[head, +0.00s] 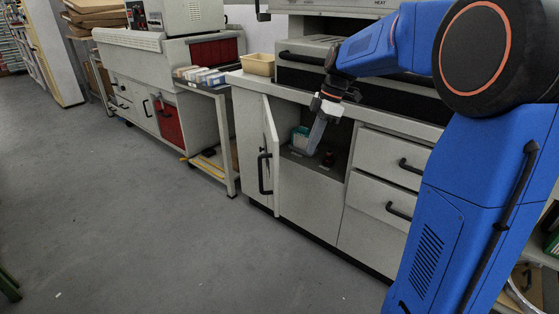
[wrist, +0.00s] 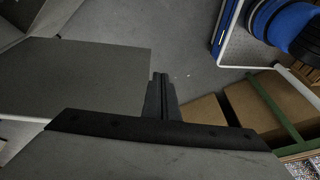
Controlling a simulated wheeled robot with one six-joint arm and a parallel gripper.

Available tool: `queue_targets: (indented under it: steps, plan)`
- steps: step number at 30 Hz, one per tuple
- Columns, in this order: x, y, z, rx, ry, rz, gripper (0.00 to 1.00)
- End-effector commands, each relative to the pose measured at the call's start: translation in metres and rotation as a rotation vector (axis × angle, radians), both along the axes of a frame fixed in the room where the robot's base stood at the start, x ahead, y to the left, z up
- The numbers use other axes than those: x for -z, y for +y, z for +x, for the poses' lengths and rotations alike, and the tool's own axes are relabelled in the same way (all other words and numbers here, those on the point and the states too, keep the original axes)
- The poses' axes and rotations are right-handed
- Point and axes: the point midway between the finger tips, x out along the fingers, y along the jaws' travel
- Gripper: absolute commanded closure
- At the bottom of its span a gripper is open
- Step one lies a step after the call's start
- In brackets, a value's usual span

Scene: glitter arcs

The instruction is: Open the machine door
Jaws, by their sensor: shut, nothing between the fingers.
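The light grey machine door (head: 271,155) stands swung outward at the left of an open compartment in the long cabinet. Its black bar handle (head: 264,175) is on the door's outer face. My gripper (head: 313,148) is in front of the opening, to the right of the door and apart from the handle, pointing down. In the wrist view my gripper's dark fingers (wrist: 160,90) are together with nothing between them. I cannot tell whether the gripper touches the door's inner side.
Inside the compartment are a green and white box (head: 300,138) and a small dark red item (head: 327,159). Drawers (head: 385,165) with black handles are to the right. A small table (head: 215,88) stands left. The grey floor (head: 150,230) in front is clear.

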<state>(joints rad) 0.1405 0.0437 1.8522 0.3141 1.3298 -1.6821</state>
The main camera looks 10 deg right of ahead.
Motion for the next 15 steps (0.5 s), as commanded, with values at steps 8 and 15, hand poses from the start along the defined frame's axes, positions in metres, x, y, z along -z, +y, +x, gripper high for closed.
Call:
queue_targets:
  steps: [8,15]
  plan:
    - [-0.014,-0.007,0.008,0.014,-0.072,0.069,1.00]
    - [0.015,0.004,0.008,0.013,-0.069,0.067,1.00]
